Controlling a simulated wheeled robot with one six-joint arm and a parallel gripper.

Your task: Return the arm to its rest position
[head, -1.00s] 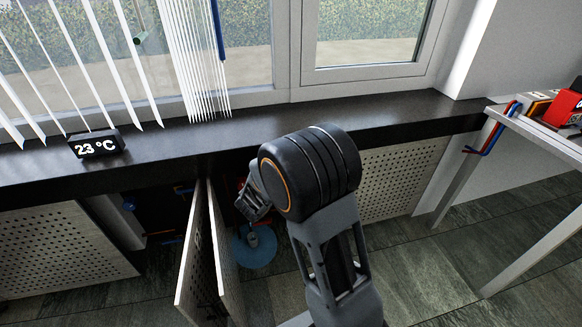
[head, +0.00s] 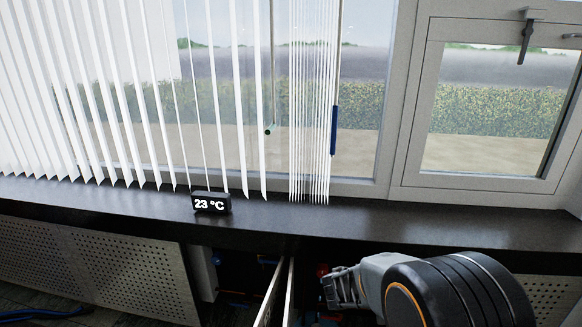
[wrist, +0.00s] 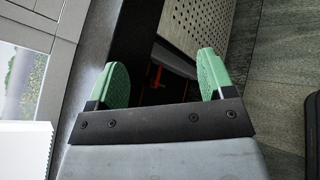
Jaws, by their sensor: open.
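My gripper (head: 338,288) shows at the bottom right of the centre in the head view, pointing left, just in front of the dark sill. My rounded black arm joint fills the lower right corner. In the wrist view my gripper (wrist: 162,72) has its two green finger pads wide apart, with nothing between them. Beyond the pads lies the dark opening under the sill. Most of my arm is out of the head view.
Open perforated panels (head: 273,295) stand close left of my gripper. A red valve handle (wrist: 156,78) shows in the recess. White vertical blinds (head: 90,100) hang behind.

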